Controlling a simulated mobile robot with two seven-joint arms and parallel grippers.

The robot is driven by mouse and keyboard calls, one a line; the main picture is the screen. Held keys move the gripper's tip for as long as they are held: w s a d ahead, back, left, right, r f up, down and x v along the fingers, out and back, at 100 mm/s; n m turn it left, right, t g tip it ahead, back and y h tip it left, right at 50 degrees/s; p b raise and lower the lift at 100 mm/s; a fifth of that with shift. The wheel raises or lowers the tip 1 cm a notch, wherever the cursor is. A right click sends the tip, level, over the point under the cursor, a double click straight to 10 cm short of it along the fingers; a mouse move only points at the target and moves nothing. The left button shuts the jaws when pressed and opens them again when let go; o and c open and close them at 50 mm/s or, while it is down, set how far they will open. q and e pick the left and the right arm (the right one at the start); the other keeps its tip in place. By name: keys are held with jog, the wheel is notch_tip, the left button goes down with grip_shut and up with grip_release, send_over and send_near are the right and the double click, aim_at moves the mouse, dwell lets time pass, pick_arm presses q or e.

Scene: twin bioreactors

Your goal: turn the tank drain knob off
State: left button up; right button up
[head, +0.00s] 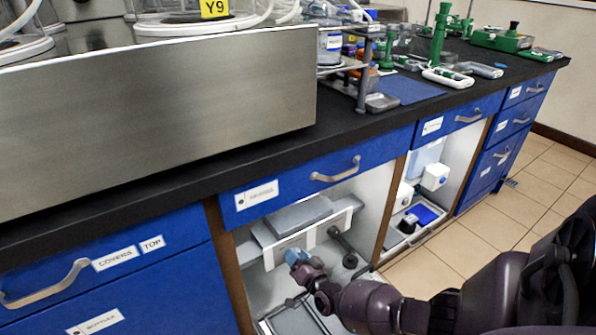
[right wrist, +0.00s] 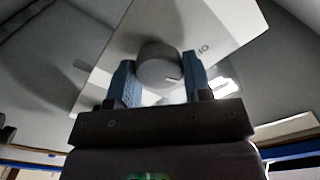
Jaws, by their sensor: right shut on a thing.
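The drain knob (right wrist: 159,68) is a round grey knob with a pale pointer mark, on a light plate (right wrist: 225,28) with small lettering beside it. My right gripper (right wrist: 158,82) has its two blue fingers on either side of the knob and is shut on it. In the head view my right gripper (head: 294,256) reaches into the open cabinet below the counter, at the front of a white panel (head: 310,238) under a grey tank (head: 301,214). The knob is hidden behind the gripper there. My left gripper is out of view.
The cabinet's drawer front (head: 292,190) lies above my right arm. The neighbouring open bay holds white containers (head: 434,177). Tiled floor (head: 470,240) is free at right.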

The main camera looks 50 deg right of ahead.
pick_arm(q)
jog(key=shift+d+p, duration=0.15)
jog(key=shift+p, duration=0.3)
pick_arm(e)
jog(key=shift+a+n, duration=0.1)
jog(key=shift+n, duration=2.7)
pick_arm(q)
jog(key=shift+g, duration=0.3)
pick_arm(e)
jog(key=shift+f, duration=0.1)
jog(key=o, duration=0.9)
pick_arm(q)
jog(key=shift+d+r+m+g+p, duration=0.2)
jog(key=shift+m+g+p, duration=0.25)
jog(key=shift+p, duration=0.95)
pick_arm(e)
jog(key=shift+v, duration=5.45)
